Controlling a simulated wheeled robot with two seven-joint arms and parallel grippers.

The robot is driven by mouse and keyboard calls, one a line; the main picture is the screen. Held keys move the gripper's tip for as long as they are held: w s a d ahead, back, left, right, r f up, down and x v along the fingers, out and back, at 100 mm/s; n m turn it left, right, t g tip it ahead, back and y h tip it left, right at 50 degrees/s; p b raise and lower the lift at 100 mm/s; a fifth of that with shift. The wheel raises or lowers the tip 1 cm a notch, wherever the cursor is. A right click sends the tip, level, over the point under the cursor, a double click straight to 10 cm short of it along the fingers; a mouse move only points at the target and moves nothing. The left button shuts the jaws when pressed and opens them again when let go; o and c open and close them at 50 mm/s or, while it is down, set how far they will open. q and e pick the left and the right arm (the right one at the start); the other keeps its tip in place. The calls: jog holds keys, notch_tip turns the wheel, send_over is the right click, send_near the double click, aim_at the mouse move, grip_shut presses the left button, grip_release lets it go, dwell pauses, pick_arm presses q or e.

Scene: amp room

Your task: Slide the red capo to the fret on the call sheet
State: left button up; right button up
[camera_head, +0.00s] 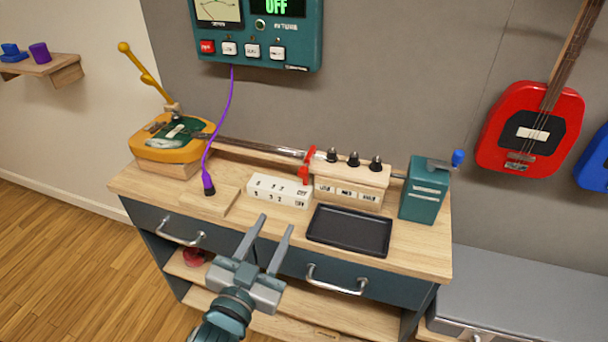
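The red capo (307,165) sits upright at the right end of a thin dark neck (262,150) that runs along the back of the workbench from a yellow-bodied instrument (172,136). A white block (280,191) with small printed marks lies in front of the neck; I cannot tell whether it is the call sheet, as the print is too small to read. My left gripper (276,221) is open and empty, in front of and below the capo, its fingers pointing toward the white block. It is apart from the capo. My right gripper is not in view.
A wooden block with black knobs (352,182) stands right of the capo, beside a teal crank box (425,188). A black tray (349,230) lies at the front. A purple cable (228,110) hangs from the wall meter (258,35) to a plug (208,184) left of the white block.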

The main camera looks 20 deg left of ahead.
aim_at(301, 175)
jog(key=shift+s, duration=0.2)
pick_arm(q)
jog(key=shift+w, duration=0.15)
